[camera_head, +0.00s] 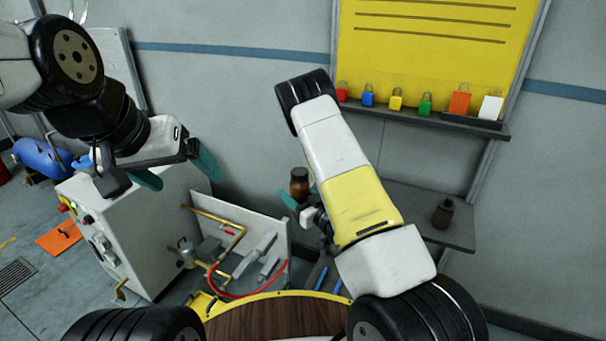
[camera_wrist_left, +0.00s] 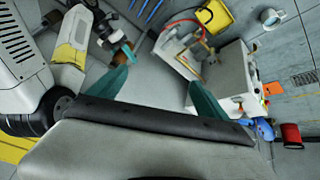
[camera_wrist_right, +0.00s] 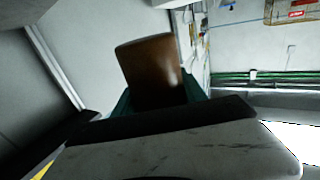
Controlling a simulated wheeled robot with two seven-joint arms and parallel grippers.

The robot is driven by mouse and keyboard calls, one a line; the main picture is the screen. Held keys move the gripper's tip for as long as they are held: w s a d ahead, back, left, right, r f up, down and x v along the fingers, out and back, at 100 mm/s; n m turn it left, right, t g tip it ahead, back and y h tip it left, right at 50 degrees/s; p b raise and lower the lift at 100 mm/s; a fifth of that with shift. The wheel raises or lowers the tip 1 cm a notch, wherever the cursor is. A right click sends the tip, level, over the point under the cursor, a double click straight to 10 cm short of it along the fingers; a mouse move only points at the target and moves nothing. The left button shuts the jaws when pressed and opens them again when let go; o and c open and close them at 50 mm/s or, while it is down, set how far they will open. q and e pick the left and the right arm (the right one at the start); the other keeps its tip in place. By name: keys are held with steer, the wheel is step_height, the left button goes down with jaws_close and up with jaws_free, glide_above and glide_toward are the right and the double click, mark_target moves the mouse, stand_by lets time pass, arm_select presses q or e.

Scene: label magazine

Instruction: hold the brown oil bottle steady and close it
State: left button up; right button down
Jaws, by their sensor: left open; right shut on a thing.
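A brown bottle (camera_head: 299,187) is held upright, or nearly so, by my right gripper (camera_head: 293,203) left of its forearm in the head view. In the right wrist view the brown bottle (camera_wrist_right: 153,65) stands up between the green fingers, which are shut on it. Its top looks dark in the head view; I cannot tell whether a cap is on it. A second dark brown bottle (camera_head: 443,214) stands on the grey shelf at the right. My left gripper (camera_head: 176,172) is open and empty, well left of the held bottle. Its spread fingers (camera_wrist_left: 158,72) also show in the left wrist view.
A grey shelf (camera_head: 460,235) is at the right wall. Coloured padlocks (camera_head: 425,104) line a ledge under a yellow board (camera_head: 430,50). A grey machine cabinet (camera_head: 130,235) with pipes and a red hose stands below my left gripper. Open air lies between the grippers.

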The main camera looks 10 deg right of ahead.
steer(key=shift+s+a+f+n+g+y, duration=0.15)
steer(key=shift+a+n+g+y, duration=0.2)
steer(key=shift+a+n+y, duration=0.25)
steer(key=shift+s+a+f+n+g+y, duration=0.1)
steer(key=shift+a+n+g+y, duration=0.25)
steer(key=shift+a, duration=0.35)
